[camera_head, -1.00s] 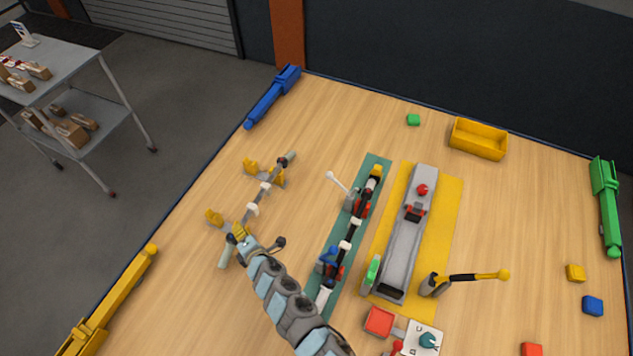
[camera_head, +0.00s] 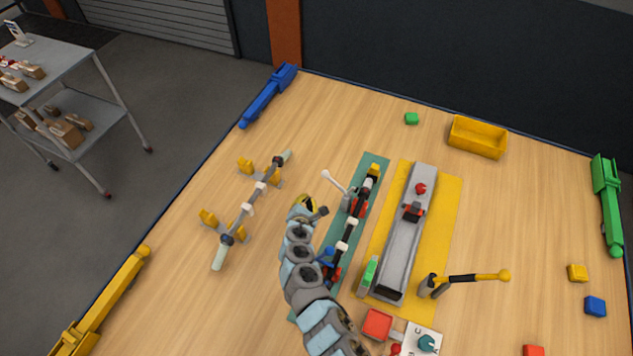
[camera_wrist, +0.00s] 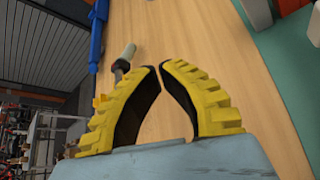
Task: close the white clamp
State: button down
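The white clamp (camera_head: 348,199) stands on the green mat, towards its far end, by a dark bar with white bands. Its white ball-tipped handle (camera_head: 335,182) sticks up and leans to the left, away from the bar. My gripper (camera_head: 304,203) is in the air left of the clamp and a little nearer, apart from the handle. In the wrist view my gripper (camera_wrist: 159,68) has its two yellow fingers with the tips almost together and nothing between them. Grey and red parts at the wrist view's upper right edge are cut off.
A second, blue-handled clamp (camera_head: 328,258) stands nearer on the green mat (camera_head: 372,165). A rod (camera_head: 247,210) lies across yellow supports at left. A grey rail (camera_head: 404,250) lies on the yellow mat at right. Bare wood lies beyond the clamp.

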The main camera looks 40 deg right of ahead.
jog(key=b+x, duration=0.7)
jog(key=x, duration=0.3)
jog(key=shift+s+d+r+p, duration=0.25)
jog(key=shift+r+p, duration=0.3)
jog(key=shift+p, duration=0.1)
jog(key=shift+s+d+r+p, duration=0.25)
jog(key=shift+r+p, duration=0.35)
jog(key=shift+p, duration=0.05)
jog(key=shift+s+d+r+p, duration=0.25)
jog(key=shift+r+p, duration=0.3)
jog(key=shift+p, duration=0.1)
jog(key=shift+a+r, duration=0.1)
jog(key=shift+s+r+p, duration=0.15)
jog(key=shift+r+p, duration=0.05)
jog(key=shift+p, duration=0.15)
jog(key=shift+t, duration=0.3)
